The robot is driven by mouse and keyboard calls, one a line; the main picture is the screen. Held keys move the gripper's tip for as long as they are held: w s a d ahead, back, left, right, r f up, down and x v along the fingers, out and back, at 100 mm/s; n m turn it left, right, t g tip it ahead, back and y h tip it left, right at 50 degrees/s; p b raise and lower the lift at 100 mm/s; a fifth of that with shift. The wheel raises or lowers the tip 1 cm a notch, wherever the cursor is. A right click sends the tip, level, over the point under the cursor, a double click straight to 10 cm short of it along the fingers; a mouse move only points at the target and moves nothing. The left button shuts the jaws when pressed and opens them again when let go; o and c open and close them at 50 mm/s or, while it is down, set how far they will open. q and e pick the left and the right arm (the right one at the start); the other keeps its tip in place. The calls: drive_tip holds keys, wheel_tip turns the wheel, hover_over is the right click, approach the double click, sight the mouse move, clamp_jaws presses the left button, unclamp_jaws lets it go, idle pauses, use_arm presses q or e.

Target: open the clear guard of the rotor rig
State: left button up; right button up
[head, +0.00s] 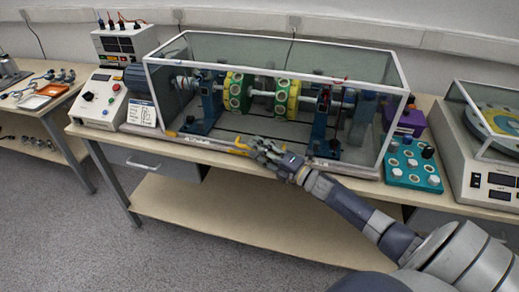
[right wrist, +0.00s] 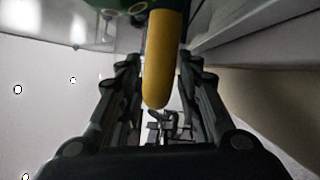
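The clear guard (head: 290,48) is a see-through box with a pale frame. It sits down over the rotor rig, whose shaft carries green and yellow discs (head: 281,98). A yellow handle (head: 241,146) shows at the guard's lower front edge, and it also shows in the right wrist view (right wrist: 163,62). My right gripper (head: 258,147) is at this handle, coming from the lower right. In the right wrist view its fingers (right wrist: 160,95) are apart, with the handle between them and narrow gaps at its sides. My left gripper is in neither view.
A control box (head: 100,98) stands left of the guard. A teal tray with knobs (head: 413,166) and a purple box (head: 405,121) stand to its right, then a white machine (head: 485,180) with a clear lid. The workbench's front edge runs close below the guard.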

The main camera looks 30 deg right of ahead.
drive_tip(key=shift+c, duration=0.4)
clamp_jaws()
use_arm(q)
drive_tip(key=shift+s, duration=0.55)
